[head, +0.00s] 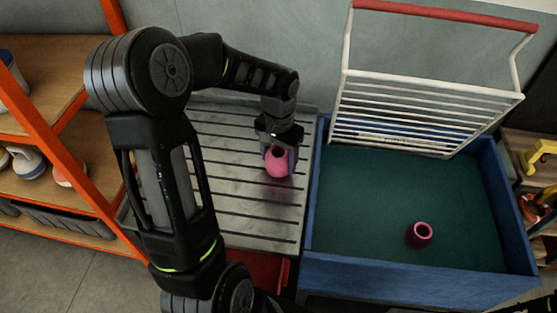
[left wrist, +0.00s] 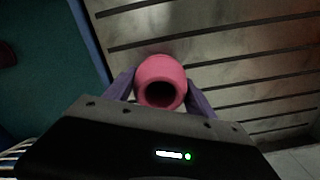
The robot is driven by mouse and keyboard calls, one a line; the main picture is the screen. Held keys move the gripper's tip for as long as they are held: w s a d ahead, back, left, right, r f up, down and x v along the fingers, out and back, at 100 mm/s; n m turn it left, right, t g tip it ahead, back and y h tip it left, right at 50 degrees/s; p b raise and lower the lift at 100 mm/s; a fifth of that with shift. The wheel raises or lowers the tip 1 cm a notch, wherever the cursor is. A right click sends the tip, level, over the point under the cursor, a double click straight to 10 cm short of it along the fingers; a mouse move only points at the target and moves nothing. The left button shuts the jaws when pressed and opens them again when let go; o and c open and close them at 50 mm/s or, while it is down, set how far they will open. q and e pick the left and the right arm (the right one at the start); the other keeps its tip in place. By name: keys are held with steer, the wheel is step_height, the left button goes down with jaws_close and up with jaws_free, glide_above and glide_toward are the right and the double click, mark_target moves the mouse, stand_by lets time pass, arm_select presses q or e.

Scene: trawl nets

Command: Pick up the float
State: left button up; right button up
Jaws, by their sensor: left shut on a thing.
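A pink float (head: 277,164), rounded with a dark hole in its end, is held over the slatted grey metal surface. My left gripper (head: 278,150) is shut on it, with its fingers on either side. In the left wrist view the float (left wrist: 160,84) sits between the two purplish fingers (left wrist: 160,90), its open end facing the camera. I cannot tell whether the float touches the slats. A second pink float (head: 419,235) lies in the blue-walled bin at the right. My right gripper is not in view.
The blue bin (head: 400,272) has a dark green floor and stands right of the slatted table (head: 225,225). A white wire rack (head: 425,98) with a red bar rises at its back. An orange-framed shelf (head: 60,150) stands at the left.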

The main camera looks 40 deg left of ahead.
arm_select(q)
steer(key=shift+c, duration=1)
step_height(320, 180, up, 10)
steer(key=b, duration=0.1)
steer(key=shift+r, duration=0.1)
